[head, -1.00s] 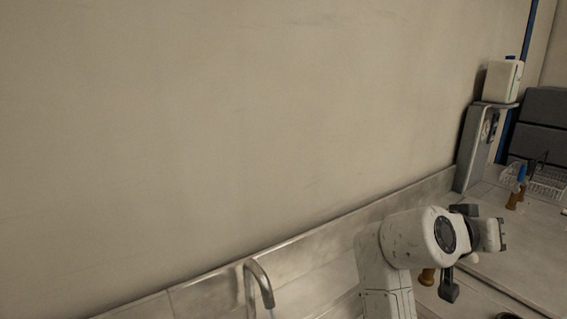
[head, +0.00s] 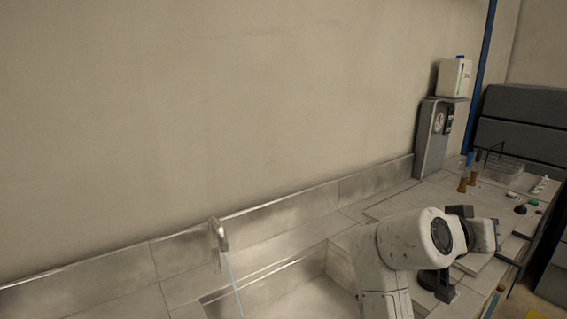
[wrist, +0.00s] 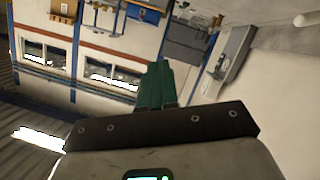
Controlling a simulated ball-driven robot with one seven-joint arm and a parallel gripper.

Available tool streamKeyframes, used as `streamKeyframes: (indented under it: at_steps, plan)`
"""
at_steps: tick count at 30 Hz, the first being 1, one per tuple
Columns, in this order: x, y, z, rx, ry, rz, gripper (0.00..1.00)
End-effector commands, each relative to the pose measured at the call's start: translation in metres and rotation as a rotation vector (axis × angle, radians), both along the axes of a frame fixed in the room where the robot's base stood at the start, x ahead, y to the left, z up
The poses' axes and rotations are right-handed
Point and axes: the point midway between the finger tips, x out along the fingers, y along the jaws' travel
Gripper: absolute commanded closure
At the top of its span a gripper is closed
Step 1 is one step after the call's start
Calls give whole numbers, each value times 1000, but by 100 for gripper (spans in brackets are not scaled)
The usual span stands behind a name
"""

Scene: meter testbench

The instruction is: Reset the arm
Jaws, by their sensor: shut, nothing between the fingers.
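My gripper (wrist: 160,66) shows in the wrist view as two dark green fingers pressed together, with nothing between them. It points out into the open room and touches nothing that I can see. In the head view my white arm is folded at the lower right, in front of the bench (head: 385,208). The fingertips cannot be made out there.
A tap (head: 217,240) runs a thin stream over the sink (head: 300,300). A grey meter stand (head: 432,140) carries a white canister (head: 453,77). Brown-and-blue bottles (head: 466,172) and a wire basket (head: 502,168) stand at the bench's far right.

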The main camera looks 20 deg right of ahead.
Motion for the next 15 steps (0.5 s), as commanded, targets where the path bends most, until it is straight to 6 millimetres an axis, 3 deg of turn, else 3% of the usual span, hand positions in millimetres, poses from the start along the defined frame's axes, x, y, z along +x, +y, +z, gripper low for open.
streamKeyframes:
  at_steps: [11,15]
  plan:
    - [-8,6,-68,92,81,92,100]
    - [-15,12,-108,153,131,148,100]
